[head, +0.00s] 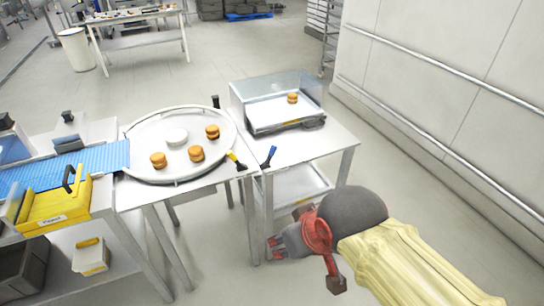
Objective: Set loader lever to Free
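Several lever-like handles show in the head view. A blue-handled lever (268,157) stands tilted at the front left of the right-hand table. A yellow-and-black lever (237,161) leans at the front right rim of the round table. A black handle (69,180) rises from the yellow box (58,207) at the left. I cannot tell which is the loader lever, and no "Free" mark is readable. My gripper (274,247) is low in front of the right-hand table, below the blue lever and apart from it. Its fingers are too small to judge.
A white round turntable (140,171) carries several filled rounds and a white disc (176,137). A clear-covered tray (262,119) holds one round (292,98). A blue conveyor (100,157) lies left. Wall rails (430,64) run along the right.

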